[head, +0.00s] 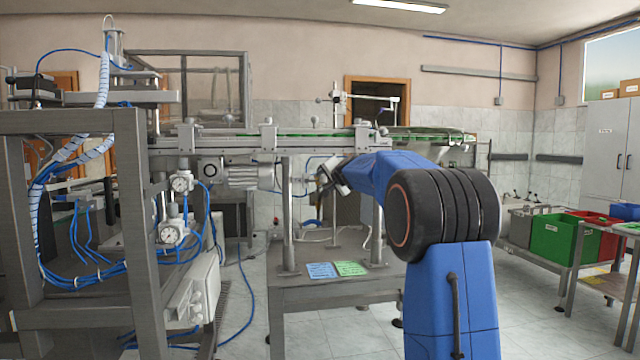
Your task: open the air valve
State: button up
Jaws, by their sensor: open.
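I cannot clearly pick out the air valve in the head view. Two round white air gauges, an upper one (181,183) and a lower one (170,236), sit on the grey frame at the left with blue hoses beside them. My gripper (323,179) is at the end of my blue arm, below the conveyor and right of a ribbed grey motor (245,176). Its jaws are open but small and partly hidden by my wrist. I cannot tell whether they touch anything. The gauges are well left of it.
The conveyor (225,139) runs above my gripper, with posts standing on a grey table (330,290). A blue card (321,270) and a green card (351,268) lie there. Blue hoses hang at the left. A green crate (560,240) stands right. Floor between table and crates is clear.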

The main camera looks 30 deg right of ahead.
jog(key=a+x, duration=0.1)
jog(key=x, duration=0.5)
jog(key=shift+w+d, duration=0.3)
jog(key=shift+d, duration=0.25)
jog(key=shift+c, duration=0.6)
jog(key=shift+f, duration=0.1)
grip_shut()
